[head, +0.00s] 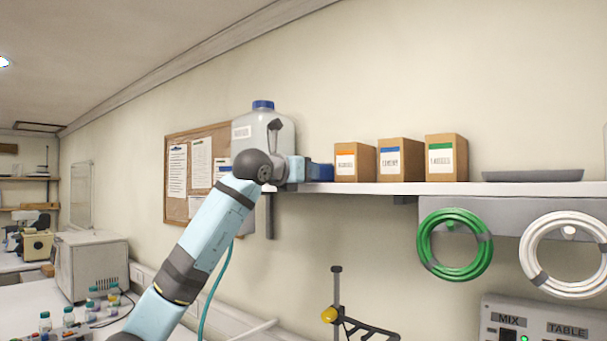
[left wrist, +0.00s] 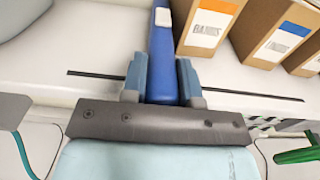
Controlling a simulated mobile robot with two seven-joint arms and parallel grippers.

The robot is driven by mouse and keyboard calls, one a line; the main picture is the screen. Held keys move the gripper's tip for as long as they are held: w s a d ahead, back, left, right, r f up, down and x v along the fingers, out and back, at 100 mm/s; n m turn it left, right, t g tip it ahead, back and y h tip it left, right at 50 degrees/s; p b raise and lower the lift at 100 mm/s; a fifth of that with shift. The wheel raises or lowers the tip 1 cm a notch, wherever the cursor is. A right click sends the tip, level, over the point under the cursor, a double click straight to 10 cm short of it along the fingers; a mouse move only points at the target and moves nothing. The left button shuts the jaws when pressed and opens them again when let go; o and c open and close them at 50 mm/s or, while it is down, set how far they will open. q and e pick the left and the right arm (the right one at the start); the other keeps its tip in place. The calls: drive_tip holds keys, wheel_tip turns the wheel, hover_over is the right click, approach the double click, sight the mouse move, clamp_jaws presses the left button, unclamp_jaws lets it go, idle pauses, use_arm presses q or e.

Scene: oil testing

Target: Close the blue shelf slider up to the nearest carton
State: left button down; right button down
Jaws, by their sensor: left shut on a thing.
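The blue shelf slider (head: 321,172) stands on the white wall shelf (head: 400,189), just left of the cartons. My left gripper (head: 297,169) is shut on it, and in the left wrist view the slider (left wrist: 163,60) lies between the two fingers. The nearest carton (head: 354,161), brown with an orange label, stands directly right of the slider. In the left wrist view the carton (left wrist: 207,25) is very close to the slider; I cannot tell whether they touch. A dark slot (left wrist: 250,95) runs along the shelf. My right gripper is not in view.
Cartons with a blue label (head: 400,160) and a green label (head: 446,158) stand further right, then a grey tray (head: 532,176). A large grey jug (head: 262,128) stands left of the slider. Green (head: 427,245) and white (head: 535,265) hose coils hang below the shelf.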

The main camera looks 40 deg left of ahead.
use_arm(q)
drive_tip(key=shift+a, duration=0.25)
drive_tip(key=c, duration=0.9)
unclamp_jaws()
drive_tip(key=shift+a, duration=0.15)
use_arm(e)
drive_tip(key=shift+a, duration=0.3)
use_arm(q)
drive_tip(key=shift+s, duration=0.15)
drive_tip(key=s+b, duration=0.1)
drive_tip(key=s, duration=0.3)
drive_tip(key=s+b, duration=0.1)
drive_tip(key=s, duration=0.4)
drive_tip(key=s+a+b, duration=0.1)
drive_tip(key=s+b, duration=0.1)
drive_tip(key=s, duration=0.2)
drive_tip(key=shift+s, duration=0.25)
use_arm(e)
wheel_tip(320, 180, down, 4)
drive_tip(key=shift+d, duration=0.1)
use_arm(q)
drive_tip(key=shift+w+d, duration=0.1)
